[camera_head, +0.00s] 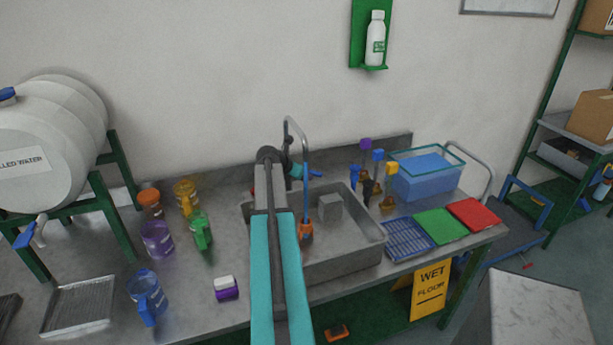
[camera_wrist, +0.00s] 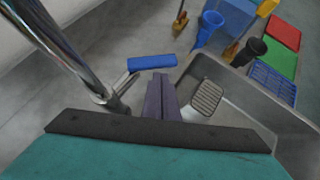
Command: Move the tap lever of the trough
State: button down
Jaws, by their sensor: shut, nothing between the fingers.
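The trough (camera_head: 345,262) is a grey metal basin set in the bench. Its chrome gooseneck tap (camera_head: 287,130) rises at the back left, and its pipe (camera_wrist: 60,45) crosses the upper left of the wrist view. The tap lever (camera_wrist: 152,62) has a blue grip on a thin metal arm beside the pipe. It also shows as a small blue piece in the head view (camera_head: 316,173). My gripper (camera_wrist: 161,82) is shut and empty, its dark fingertips just short of the blue grip in the picture; contact cannot be told. My arm hides part of the trough's left side.
A thin blue line runs from the spout down to an orange object (camera_head: 305,232) in the trough. Funnels (camera_head: 377,160), a blue bin (camera_head: 425,180) and coloured trays (camera_head: 440,226) stand to the right. Jugs (camera_head: 157,240) and a water barrel (camera_head: 55,130) are at left.

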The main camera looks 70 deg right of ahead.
jog(key=shift+a, duration=0.1)
jog(key=a+r+b, duration=0.1)
jog(key=a+r, duration=0.5)
jog(key=a, duration=0.5)
jog(key=shift+a+r+b, duration=0.15)
jog(key=shift+r+b, duration=0.2)
jog(key=shift+b, duration=0.05)
dwell(0.5)
